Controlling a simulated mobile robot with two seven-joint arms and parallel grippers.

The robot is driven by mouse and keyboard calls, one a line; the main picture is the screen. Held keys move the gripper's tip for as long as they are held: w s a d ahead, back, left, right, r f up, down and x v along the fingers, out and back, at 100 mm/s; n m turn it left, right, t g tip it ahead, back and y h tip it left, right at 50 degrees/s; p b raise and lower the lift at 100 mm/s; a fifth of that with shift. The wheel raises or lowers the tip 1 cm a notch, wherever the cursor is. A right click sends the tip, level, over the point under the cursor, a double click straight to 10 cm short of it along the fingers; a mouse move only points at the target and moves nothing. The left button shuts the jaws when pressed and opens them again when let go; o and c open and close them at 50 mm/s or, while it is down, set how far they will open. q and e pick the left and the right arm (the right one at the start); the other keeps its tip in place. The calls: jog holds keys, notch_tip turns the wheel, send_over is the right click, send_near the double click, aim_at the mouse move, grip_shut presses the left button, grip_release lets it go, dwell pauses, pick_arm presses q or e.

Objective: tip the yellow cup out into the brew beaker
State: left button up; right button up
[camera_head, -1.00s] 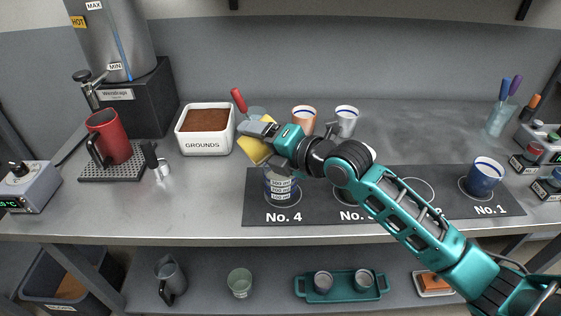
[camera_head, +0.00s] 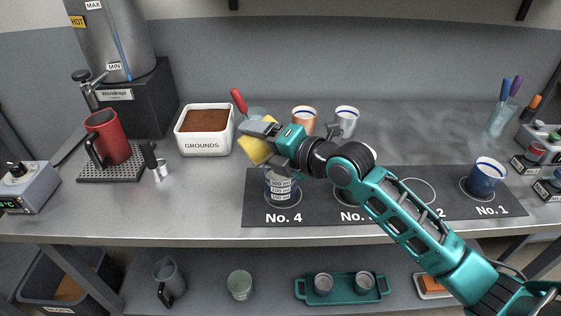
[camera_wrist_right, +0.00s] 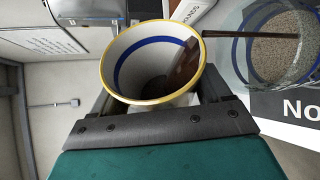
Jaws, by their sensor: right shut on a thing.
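My right gripper (camera_head: 270,146) is shut on the yellow cup (camera_head: 254,148) and holds it tilted above the No. 4 spot. The wrist view shows the cup (camera_wrist_right: 150,55) with a white inside, a blue band and a yellow rim. Brown matter lies along its inner side by the lip. A thin brown streak, seemingly liquid, runs from the lip to the brew beaker (camera_wrist_right: 243,65). The beaker (camera_head: 279,186) is clear, with ml marks, and stands on No. 4; my gripper partly hides it in the head view. My left gripper is out of view.
A grounds box (camera_head: 205,144) and a red-handled tool (camera_head: 239,101) stand left of the cup. A copper cup (camera_head: 303,121) and a pale cup (camera_head: 347,120) stand behind my arm. A dark blue cup (camera_head: 484,180) is on No. 1.

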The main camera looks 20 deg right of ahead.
dwell(0.4)
jog(key=shift+r+m+y+b, duration=0.15)
jog(key=shift+m+y+b, duration=0.15)
dwell(0.6)
jog(key=shift+r+m+b, duration=0.25)
jog(key=shift+m+b, duration=0.05)
jog(key=shift+m, duration=0.1)
dwell(1.2)
jog(key=shift+d+f+y, duration=0.1)
jog(key=shift+y, duration=0.2)
jog(key=shift+w+d+f+m+b, duration=0.15)
jog(key=shift+m+b, duration=0.15)
jog(key=shift+b, duration=0.35)
